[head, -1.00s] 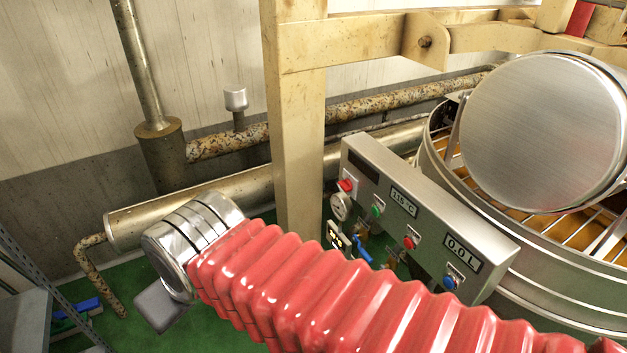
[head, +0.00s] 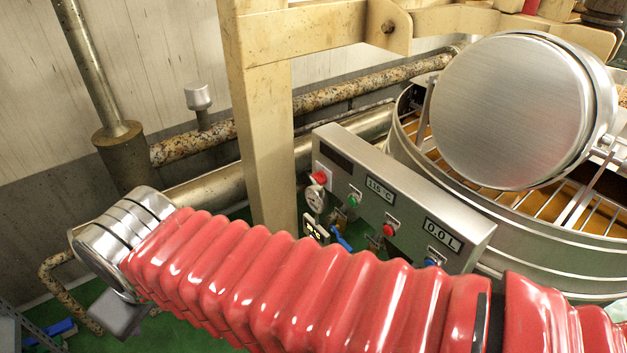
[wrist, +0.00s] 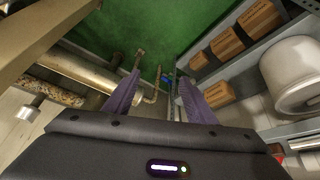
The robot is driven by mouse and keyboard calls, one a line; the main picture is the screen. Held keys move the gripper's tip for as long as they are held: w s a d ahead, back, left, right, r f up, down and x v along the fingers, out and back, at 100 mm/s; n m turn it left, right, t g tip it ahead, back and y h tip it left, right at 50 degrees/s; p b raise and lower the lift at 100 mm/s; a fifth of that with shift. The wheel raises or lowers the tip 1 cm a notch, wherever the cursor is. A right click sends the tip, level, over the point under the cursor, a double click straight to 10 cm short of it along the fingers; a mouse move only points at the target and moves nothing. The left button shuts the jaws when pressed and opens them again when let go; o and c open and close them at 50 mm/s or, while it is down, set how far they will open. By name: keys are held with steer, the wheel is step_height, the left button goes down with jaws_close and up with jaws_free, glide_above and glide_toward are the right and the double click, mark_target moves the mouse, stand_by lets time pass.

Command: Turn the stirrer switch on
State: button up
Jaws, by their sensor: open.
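The grey control panel (head: 407,204) slants beside the kettle in the head view. It carries a red knob (head: 319,178), a green switch (head: 355,200), a red switch (head: 389,229) and a blue switch (head: 431,261). I cannot read which one is the stirrer switch. My red-sleeved arm passes in front of the panel's lower edge and points away to the left. My gripper (wrist: 158,76) shows in the wrist view with its two purple fingers apart and nothing between them. It points at the green floor and shelving; the panel is not in that view.
The steel kettle (head: 470,210) with a wire grate and round metal drum (head: 512,110) stands at the right. A cream post (head: 262,150) rises behind the panel. Pipes (head: 195,147) run along the wall.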

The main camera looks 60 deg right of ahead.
steer(key=shift+o, duration=0.9)
steer(key=d+f+n+g+h, duration=0.1)
steer(key=d+f+g+h, duration=0.1)
steer(key=d, duration=0.4)
steer(key=w+d+f+g+h, duration=0.1)
steer(key=d+f+g+h, duration=0.1)
steer(key=d, duration=0.4)
steer(key=shift+w+n+g, duration=0.3)
steer(key=shift+n+g, duration=0.1)
steer(key=shift+g, duration=0.2)
steer(key=n+g+h, duration=0.8)
steer(key=n+h, duration=0.3)
steer(key=h, duration=0.1)
glide_toward(316, 179)
steer(key=v, duration=0.5)
steer(key=shift+w+d+r, duration=0.1)
steer(key=shift+d, duration=0.1)
steer(key=shift+d, duration=0.1)
steer(key=x, duration=1.3)
steer(key=shift+s+d, duration=0.2)
steer(key=shift+s, duration=0.1)
